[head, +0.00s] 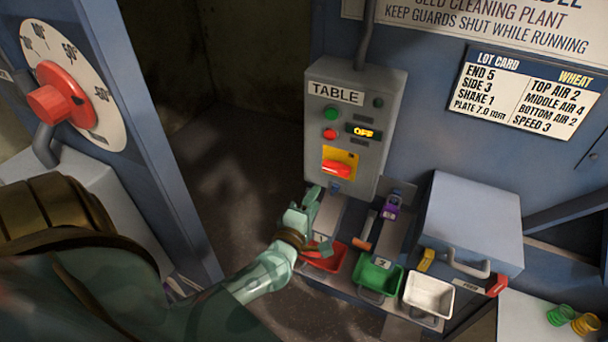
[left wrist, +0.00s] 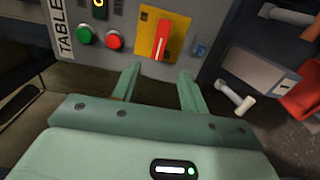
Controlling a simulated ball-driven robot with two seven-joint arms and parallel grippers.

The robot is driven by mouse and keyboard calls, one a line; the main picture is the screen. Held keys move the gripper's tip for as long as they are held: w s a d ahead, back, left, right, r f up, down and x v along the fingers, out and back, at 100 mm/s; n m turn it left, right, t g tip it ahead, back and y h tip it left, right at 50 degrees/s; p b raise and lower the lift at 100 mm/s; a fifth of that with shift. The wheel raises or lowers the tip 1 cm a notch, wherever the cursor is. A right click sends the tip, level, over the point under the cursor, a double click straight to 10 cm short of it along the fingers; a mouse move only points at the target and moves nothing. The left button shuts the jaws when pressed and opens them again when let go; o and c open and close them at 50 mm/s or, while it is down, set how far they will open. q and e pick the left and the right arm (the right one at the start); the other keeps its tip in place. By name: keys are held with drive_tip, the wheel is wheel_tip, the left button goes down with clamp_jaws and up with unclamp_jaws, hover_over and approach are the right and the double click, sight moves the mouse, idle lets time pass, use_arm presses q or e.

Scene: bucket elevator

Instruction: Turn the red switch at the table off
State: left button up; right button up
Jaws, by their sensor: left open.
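The red switch (head: 337,168) is a red handle on a yellow plate (head: 349,157), low on the grey TABLE box (head: 319,122). Its handle lies across the plate, level with the box. The display (head: 363,131) above it reads OFF. In the left wrist view the red switch (left wrist: 162,40) is seen turned on its side, just beyond my fingers. My left gripper (head: 312,198) is below the switch in the head view, open and empty. Its fingers (left wrist: 158,76) are apart and do not appear to touch the handle. My right gripper is not in view.
A green button (head: 331,113) and a red button (head: 329,134) sit above the switch. Red (head: 325,257), green (head: 377,275) and white (head: 428,294) bins stand below the box. A red dial knob (head: 56,95) is at the left. A grey cabinet (head: 470,220) stands right.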

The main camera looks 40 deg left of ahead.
use_arm(q)
drive_tip(key=v, duration=0.5)
drive_tip(key=shift+s+d+b, duration=0.1)
drive_tip(key=shift+s+b, duration=0.05)
drive_tip(key=shift+b, duration=0.15)
drive_tip(key=s+d+f+m+g+h+b, duration=0.1)
drive_tip(key=s+f+m+g+h+b, duration=0.3)
drive_tip(key=f, duration=0.6)
drive_tip(key=s+d+f+m+g+y, duration=0.1)
drive_tip(key=s+d+f+m, duration=0.1)
drive_tip(key=f+m, duration=0.65)
drive_tip(key=s+d+f+m+g+h+b, duration=0.1)
drive_tip(key=s+f+m+g+h+b, duration=0.2)
drive_tip(key=f, duration=0.8)
drive_tip(key=s+f+m+g+y+b, duration=0.1)
drive_tip(key=s+f+m+g+b, duration=0.3)
drive_tip(key=s+f, duration=0.9)
drive_tip(key=s+f+m+g+y+b, duration=0.1)
drive_tip(key=s+f+m+g+b, duration=0.3)
drive_tip(key=s+f+b, duration=0.7)
wheel_tip(320, 180, down, 10)
drive_tip(key=s+d+m, duration=0.1)
drive_tip(key=s, duration=0.1)
drive_tip(key=shift+s+g, duration=0.4)
